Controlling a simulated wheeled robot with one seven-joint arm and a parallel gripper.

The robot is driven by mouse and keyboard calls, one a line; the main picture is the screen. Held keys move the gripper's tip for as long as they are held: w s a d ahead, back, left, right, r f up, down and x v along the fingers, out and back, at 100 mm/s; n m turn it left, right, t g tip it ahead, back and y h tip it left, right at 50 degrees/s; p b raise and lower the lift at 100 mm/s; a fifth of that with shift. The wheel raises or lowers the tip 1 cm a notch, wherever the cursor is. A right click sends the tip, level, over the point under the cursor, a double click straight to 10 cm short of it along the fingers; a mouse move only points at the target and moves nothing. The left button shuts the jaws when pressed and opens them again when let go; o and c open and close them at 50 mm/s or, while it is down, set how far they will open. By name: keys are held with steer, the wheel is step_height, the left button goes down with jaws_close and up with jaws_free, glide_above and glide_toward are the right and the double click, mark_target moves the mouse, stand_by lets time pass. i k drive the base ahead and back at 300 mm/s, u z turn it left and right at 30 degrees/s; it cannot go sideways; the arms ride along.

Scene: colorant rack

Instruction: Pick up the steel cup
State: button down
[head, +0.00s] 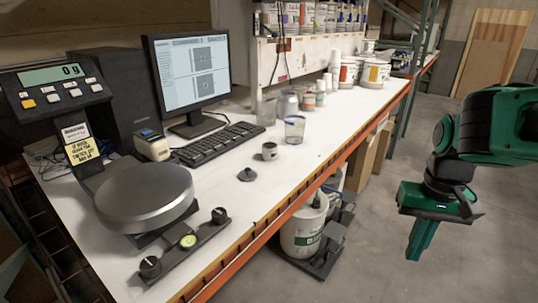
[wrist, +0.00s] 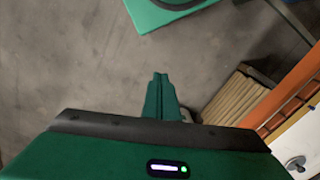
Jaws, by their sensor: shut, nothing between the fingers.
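A larger silvery container (head: 287,104) stands farther back, beside clear plastic cups. My gripper (head: 417,252) is off the bench's right side, over the floor, well apart from the cup. Its green fingers point down and are closed together, with nothing between them. In the wrist view the closed fingers (wrist: 160,80) show against the floor. A small grey round item at the lower right corner there is too cut off to name surely.
A scale with a round metal pan (head: 146,195), a keyboard (head: 218,143) and a monitor (head: 190,72) fill the near left of the bench. A dark lid-like piece (head: 246,174) lies near the cup. An orange beam edges the bench.

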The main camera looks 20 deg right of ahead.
mark_target(269, 149)
steer(key=z, duration=0.8)
steer(key=k, duration=0.8)
steer(key=u, duration=0.3)
steer(key=i, duration=1.5)
